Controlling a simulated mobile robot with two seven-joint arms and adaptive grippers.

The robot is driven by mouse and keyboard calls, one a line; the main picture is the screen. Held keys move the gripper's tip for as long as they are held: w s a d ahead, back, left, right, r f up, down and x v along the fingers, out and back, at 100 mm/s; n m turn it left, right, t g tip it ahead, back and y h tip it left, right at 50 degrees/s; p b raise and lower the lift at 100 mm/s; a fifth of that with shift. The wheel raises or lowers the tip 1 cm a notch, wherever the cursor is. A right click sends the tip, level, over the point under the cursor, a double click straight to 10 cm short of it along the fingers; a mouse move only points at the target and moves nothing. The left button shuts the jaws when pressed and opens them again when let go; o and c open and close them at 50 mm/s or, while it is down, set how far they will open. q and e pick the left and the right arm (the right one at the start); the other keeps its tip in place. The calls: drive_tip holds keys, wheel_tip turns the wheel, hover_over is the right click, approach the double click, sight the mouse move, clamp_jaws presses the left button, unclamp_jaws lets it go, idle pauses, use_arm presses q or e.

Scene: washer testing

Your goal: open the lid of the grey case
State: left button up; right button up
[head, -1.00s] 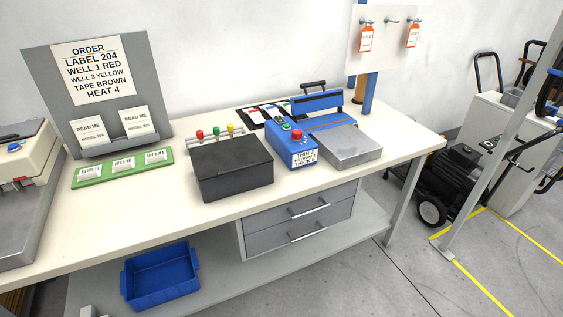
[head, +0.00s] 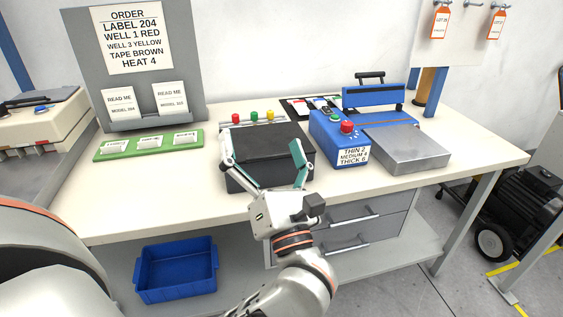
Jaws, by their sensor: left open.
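The case (head: 270,145), dark grey to black, sits on the bench with its lid closed. My left gripper (head: 264,165) is open in front of it, its two fingers spread across the case's front, one near the left front edge and one near the right front. I cannot tell whether the fingers touch the case. The gripper and its wrist hide part of the case's front face. My right gripper is not in view.
A blue sealer (head: 340,138) with a metal plate (head: 403,149) is close on the right. A green label tray (head: 148,145) lies left.

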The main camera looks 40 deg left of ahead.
sight(273, 155)
use_arm(q)
drive_tip(key=w+f+n+g+h+b, duration=0.2)
drive_tip(key=w+f+n+h, duration=0.3)
drive_tip(key=f, duration=0.5)
drive_tip(key=b+x, duration=0.1)
drive_tip(key=x, duration=0.5)
drive_tip(key=shift+f, duration=0.2)
drive_tip(key=shift+w+a, duration=0.4)
drive_tip(key=shift+w, duration=0.05)
